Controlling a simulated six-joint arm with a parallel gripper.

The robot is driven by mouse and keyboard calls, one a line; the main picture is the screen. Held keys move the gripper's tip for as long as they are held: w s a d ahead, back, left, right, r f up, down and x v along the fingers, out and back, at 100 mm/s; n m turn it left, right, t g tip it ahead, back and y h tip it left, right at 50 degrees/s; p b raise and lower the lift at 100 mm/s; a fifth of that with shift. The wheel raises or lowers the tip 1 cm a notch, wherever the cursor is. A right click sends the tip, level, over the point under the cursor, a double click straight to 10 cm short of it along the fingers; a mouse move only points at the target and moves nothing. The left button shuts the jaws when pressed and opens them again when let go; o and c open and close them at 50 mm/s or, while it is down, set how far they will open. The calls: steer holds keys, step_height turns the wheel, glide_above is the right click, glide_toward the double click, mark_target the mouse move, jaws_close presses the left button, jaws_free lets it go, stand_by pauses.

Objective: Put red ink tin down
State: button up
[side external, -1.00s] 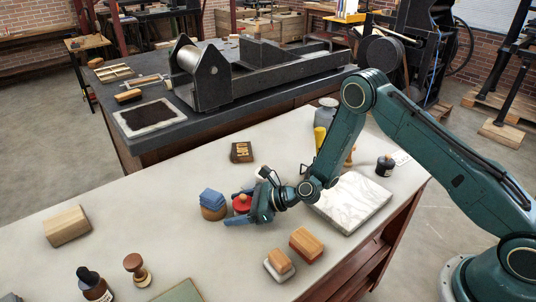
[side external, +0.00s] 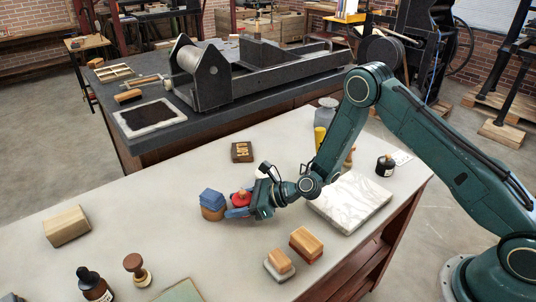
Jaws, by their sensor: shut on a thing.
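The red ink tin (side external: 241,198) is a small red round tin, seen in the side external view near the middle of the pale table (side external: 178,185). My gripper (side external: 243,202) is shut on it, with the fingers reaching in from the right. The near finger covers the tin's lower part, so I cannot tell whether its base touches the table. The tin is just right of a round brown wooden block (side external: 212,213) with a folded blue cloth (side external: 211,198) on top.
A dark lettered block (side external: 242,152) lies behind the tin. Wood-topped blocks (side external: 306,243) lie in front, to the right. A marble slab (side external: 350,202) is under my forearm. A stamp (side external: 137,269) and dark bottle (side external: 95,286) stand front left.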

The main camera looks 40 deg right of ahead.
mark_target(237, 196)
step_height(237, 196, up, 19)
steer(key=shift+f, duration=0.2)
stand_by(0.4)
stand_by(0.6)
steer(key=s+d+m+t+h, duration=0.1)
steer(key=s+d, duration=0.3)
steer(key=d, duration=0.5)
steer(key=s+d+r+m+t+h, duration=0.1)
steer(key=s+d+m+h, duration=0.3)
steer(key=d, duration=0.5)
steer(key=shift+r+m+t, duration=0.15)
steer(key=shift+m+t, duration=0.15)
steer(key=shift+t, duration=0.5)
steer(key=shift+w+d, duration=0.1)
